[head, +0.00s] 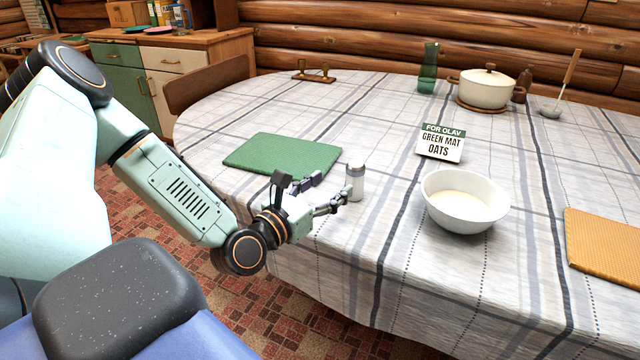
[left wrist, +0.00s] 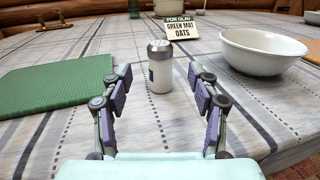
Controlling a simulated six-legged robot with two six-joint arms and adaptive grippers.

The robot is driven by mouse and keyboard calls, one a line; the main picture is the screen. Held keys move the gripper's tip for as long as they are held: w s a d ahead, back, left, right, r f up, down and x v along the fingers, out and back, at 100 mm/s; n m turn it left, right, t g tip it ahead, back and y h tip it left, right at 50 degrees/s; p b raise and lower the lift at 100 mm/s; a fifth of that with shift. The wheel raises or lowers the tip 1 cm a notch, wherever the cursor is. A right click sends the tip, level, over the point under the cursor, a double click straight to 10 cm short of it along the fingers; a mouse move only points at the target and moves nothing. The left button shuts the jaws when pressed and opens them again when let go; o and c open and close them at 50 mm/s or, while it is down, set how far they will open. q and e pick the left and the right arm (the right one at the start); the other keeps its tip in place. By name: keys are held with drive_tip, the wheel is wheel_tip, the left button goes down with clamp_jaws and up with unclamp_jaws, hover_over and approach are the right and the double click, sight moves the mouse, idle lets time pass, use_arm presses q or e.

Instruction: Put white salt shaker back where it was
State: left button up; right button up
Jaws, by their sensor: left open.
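The white salt shaker (head: 355,182) with a grey metal top stands upright on the checked tablecloth, just right of the green mat's near corner. In the left wrist view the shaker (left wrist: 160,68) stands centred ahead, beyond the fingertips. My left gripper (head: 328,192) is open and low over the table's near edge, its fingers pointing at the shaker. In the left wrist view nothing is between the fingers of the left gripper (left wrist: 161,85). I cannot tell whether any finger touches the shaker. My right gripper is not in view.
A green mat (head: 283,152) lies left of the shaker. A white bowl (head: 466,205) and a sign reading "FOR OLAV GREEN MAT OATS" (head: 441,144) stand to the right. An orange mat (head: 605,245) lies far right. A white pot (head: 487,90), green bottle (head: 428,70) and small wooden stand (head: 314,74) are farther back.

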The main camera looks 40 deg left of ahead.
use_arm(q)
drive_tip(key=shift+s+p, duration=0.45)
drive_tip(key=shift+s, duration=0.55)
